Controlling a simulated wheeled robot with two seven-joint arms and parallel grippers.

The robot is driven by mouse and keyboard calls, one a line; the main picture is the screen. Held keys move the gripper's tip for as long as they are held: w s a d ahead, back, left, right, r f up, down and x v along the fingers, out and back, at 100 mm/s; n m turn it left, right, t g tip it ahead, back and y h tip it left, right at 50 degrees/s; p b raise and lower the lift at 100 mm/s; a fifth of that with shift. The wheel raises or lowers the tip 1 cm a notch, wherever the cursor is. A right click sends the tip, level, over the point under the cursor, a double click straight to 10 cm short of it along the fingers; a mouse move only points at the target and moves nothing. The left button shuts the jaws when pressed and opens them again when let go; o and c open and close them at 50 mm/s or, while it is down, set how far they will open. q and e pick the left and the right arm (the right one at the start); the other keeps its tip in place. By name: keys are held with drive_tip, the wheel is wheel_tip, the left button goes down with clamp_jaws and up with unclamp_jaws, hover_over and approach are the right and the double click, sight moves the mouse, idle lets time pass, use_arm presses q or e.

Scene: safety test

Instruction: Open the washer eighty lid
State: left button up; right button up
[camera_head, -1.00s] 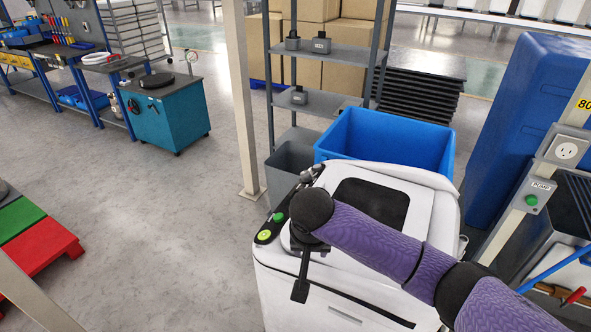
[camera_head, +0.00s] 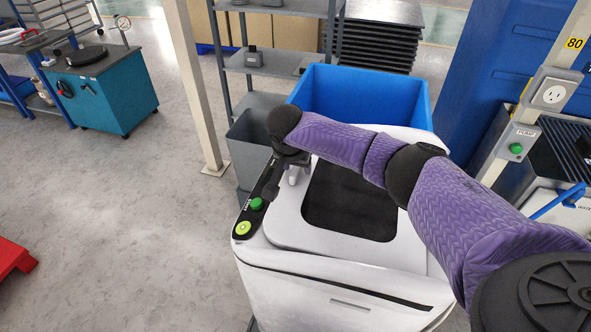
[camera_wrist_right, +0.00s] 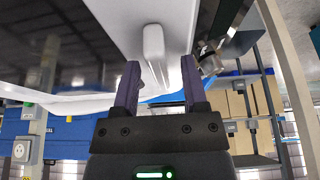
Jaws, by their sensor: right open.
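The white washer (camera_head: 330,290) stands in the lower middle of the head view. Its lid (camera_head: 290,228) has a dark window (camera_head: 350,200) and lies flat, looking shut. My right gripper (camera_head: 284,180) is over the lid's far left corner, partly hidden under my wrist. In the right wrist view my right gripper (camera_wrist_right: 160,63) is open, with one finger on each side of a pale bar-shaped handle (camera_wrist_right: 153,42). I cannot tell whether the fingers touch the handle. My left gripper is not in view.
A control strip with a green button (camera_head: 256,204) runs along the washer's left edge. A blue bin (camera_head: 365,95) and a grey bin (camera_head: 248,150) stand behind. A post (camera_head: 205,90) stands at left; another with an "80" label (camera_head: 574,43) is at right.

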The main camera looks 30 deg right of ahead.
drive_tip(key=shift+f, duration=0.1)
clamp_jaws()
idle(1.4)
